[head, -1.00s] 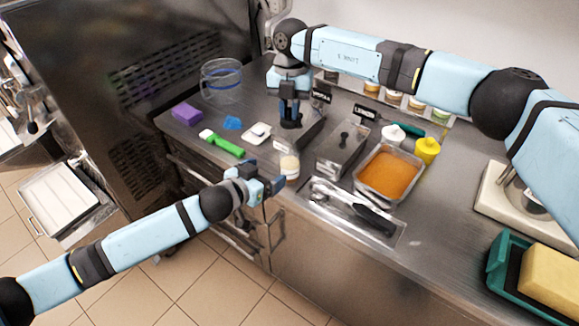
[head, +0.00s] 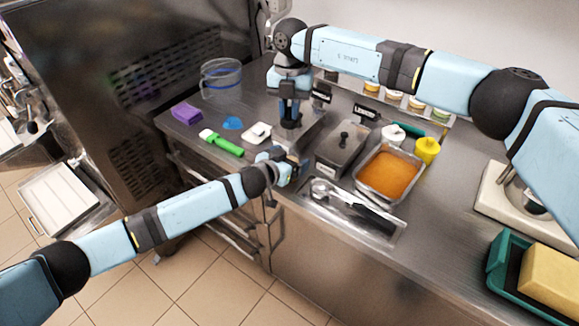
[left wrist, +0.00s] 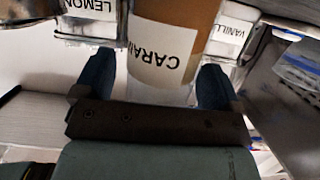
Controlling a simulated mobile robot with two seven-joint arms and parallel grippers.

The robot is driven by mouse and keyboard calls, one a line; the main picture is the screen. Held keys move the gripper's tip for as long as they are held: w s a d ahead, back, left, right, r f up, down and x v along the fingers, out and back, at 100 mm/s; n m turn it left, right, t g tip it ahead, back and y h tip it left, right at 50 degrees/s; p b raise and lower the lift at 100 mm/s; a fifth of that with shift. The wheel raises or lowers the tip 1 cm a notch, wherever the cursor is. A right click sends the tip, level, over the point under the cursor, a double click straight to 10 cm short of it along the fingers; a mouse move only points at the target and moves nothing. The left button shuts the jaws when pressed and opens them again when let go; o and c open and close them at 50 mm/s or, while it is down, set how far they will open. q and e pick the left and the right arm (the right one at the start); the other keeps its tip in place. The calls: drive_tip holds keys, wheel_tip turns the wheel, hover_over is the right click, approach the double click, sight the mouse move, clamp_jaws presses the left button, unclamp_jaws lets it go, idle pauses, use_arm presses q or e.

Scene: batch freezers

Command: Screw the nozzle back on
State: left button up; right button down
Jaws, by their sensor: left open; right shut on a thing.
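A bottle (left wrist: 195,22) with brown contents and a white label reading in part "CARAM" stands between the open fingers of my left gripper (head: 292,170) in the left wrist view. The label appears upside down there. In the head view my left gripper is at the counter's front edge and hides the bottle. My right gripper (head: 290,122) points down behind it, near the metal container by the vanilla sign. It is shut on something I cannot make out. I cannot identify the nozzle in either view.
A lidded metal container (head: 340,150) and a pan of orange contents (head: 388,174) stand to the right. A metal tray (head: 350,208) holds a black-handled tool in front. A green-handled tool (head: 223,144) and a small white dish (head: 257,133) lie to the left.

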use_arm(q)
drive_tip(key=shift+c, duration=0.4)
drive_tip(key=c, duration=1.3)
use_arm(e)
hover_over(289, 146)
drive_tip(key=shift+w+f, duration=0.15)
drive_tip(key=shift+f, duration=1.1)
drive_tip(key=shift+w+f, duration=0.15)
drive_tip(key=shift+f, duration=1.05)
drive_tip(key=shift+f, duration=0.9)
drive_tip(key=shift+f, duration=0.55)
